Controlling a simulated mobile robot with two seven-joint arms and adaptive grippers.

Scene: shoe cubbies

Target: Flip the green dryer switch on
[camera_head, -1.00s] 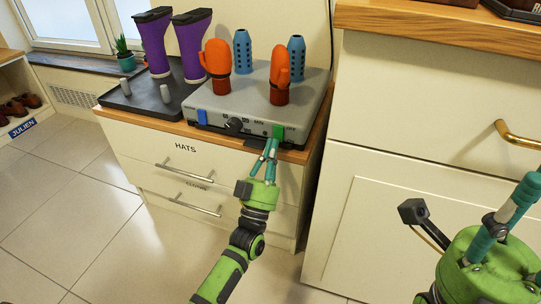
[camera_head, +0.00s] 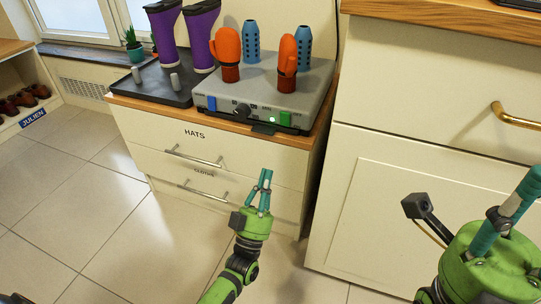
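The grey dryer (camera_head: 262,88) stands on the wooden top of the drawer cabinet. Its green switch (camera_head: 285,119) is at the right of the front panel, and a small bright light (camera_head: 272,119) glows just left of it. A blue switch (camera_head: 210,103) and a dark knob (camera_head: 243,110) are further left. My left gripper (camera_head: 266,172) is below and in front of the dryer, apart from the switch, its teal fingers close together with nothing between them. My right gripper (camera_head: 518,208) is at the right edge, partly cut off, away from the dryer; its finger opening is unclear.
Orange gloves (camera_head: 228,48) and blue perforated posts (camera_head: 251,42) stand on the dryer. Purple boots (camera_head: 201,35) stand on a black tray (camera_head: 150,85) to its left. A taller white cabinet (camera_head: 430,80) borders the right. Open floor lies at left.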

